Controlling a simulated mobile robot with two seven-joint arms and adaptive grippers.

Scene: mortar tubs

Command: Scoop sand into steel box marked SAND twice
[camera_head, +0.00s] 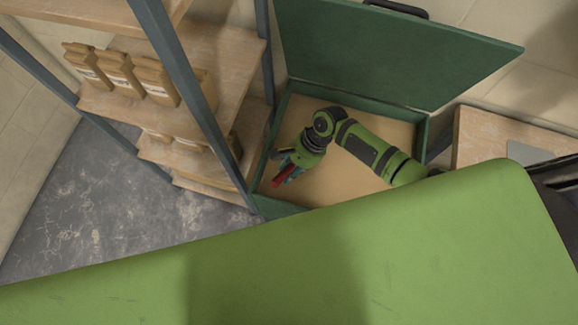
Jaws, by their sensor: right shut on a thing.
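A dark green box (272,208) stands open, with its lid (400,50) raised at the back. Flat tan sand (335,185) covers its inside. No SAND marking shows on the sides in view. My right arm reaches into the box from the right. My right gripper (288,165) points down over the left part of the sand, shut on a red thing (279,181), perhaps the handle of a scoop. The rest of this thing is too small and covered to make out, and I cannot tell if it touches the sand. My left gripper is not in view.
A wooden shelf rack with grey posts (185,85) stands close at the box's left, with several brown paper bags (120,75) on it. A wooden surface (485,140) is at the right. Bare grey floor (100,205) lies at the left.

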